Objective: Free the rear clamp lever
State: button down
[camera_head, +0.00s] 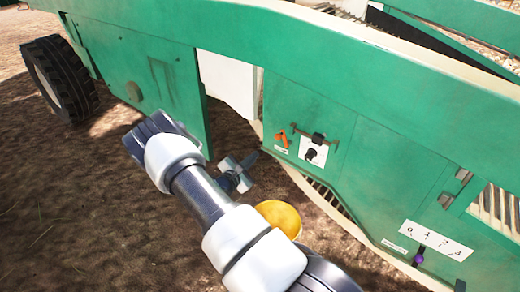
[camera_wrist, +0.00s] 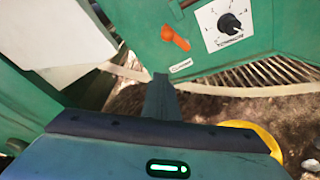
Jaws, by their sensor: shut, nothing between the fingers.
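An orange lever (camera_head: 281,137) sits on the green side panel of the machine, above a small white label too small to read. It also shows in the wrist view (camera_wrist: 176,38), tilted, its lower end pointing right. I cannot tell whether this is the rear clamp lever. A second lever with a purple knob (camera_head: 418,258) stands below a numbered white plate at the lower right of the head view. My gripper (camera_head: 250,159) is shut and empty, below and left of the orange lever and apart from it. Its closed fingers point at the panel in the wrist view (camera_wrist: 160,82).
A black rotary knob (camera_head: 311,154) on a white dial plate is right of the orange lever. A slatted grille (camera_head: 325,196) curves below. A yellow round part (camera_head: 280,217) is beside my arm. A wheel (camera_head: 60,78) stands at far left. Bare soil lies below.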

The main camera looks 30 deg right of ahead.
jog(key=shift+v, duration=1.2)
